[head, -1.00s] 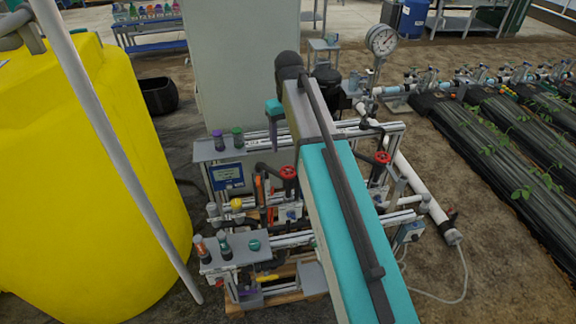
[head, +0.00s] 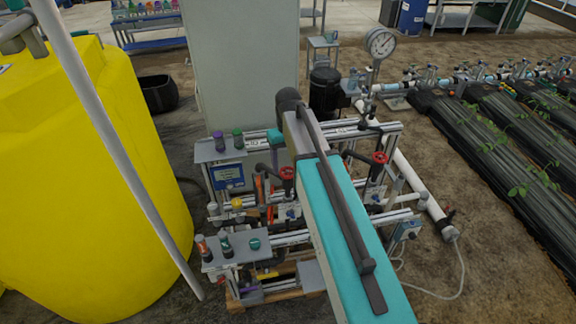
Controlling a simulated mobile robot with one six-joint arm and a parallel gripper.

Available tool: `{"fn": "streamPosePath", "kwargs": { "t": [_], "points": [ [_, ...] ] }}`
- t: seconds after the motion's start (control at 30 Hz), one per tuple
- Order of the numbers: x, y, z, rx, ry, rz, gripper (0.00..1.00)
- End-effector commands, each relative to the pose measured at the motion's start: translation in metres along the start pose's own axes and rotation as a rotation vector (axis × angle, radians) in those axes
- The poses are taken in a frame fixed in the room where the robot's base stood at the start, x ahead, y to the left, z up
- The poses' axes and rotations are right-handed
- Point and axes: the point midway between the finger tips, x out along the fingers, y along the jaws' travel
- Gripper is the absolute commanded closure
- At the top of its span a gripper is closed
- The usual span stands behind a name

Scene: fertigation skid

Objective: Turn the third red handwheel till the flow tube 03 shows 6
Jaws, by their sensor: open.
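Two red handwheels show on the skid: one (head: 287,173) just left of my arm and one (head: 380,157) to its right. Any wheel between them is hidden behind my arm, and I cannot tell which is the third. Flow tube 03 and its reading cannot be made out. My gripper (head: 275,154) is partly in view left of my elbow, as a teal block with a grey finger pointing down. It is open, above and slightly left of the left red wheel. Its other parts are hidden by the arm, and I see no contact with a wheel.
A yellow tank (head: 90,190) and a slanted pale pipe (head: 115,160) stand at the left. A grey cabinet (head: 243,60) is behind the skid. A pressure gauge (head: 381,43) rises at the back. A blue-framed display (head: 228,176) sits on the skid's left.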

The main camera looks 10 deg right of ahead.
Motion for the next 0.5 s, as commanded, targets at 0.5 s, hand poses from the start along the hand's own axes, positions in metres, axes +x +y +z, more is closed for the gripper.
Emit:
{"fn": "streamPosePath", "kwargs": {
  "t": [0.5],
  "points": [
    [0.024,-0.001,0.000,-0.001,0.001,0.000,0.34]
  ]
}}
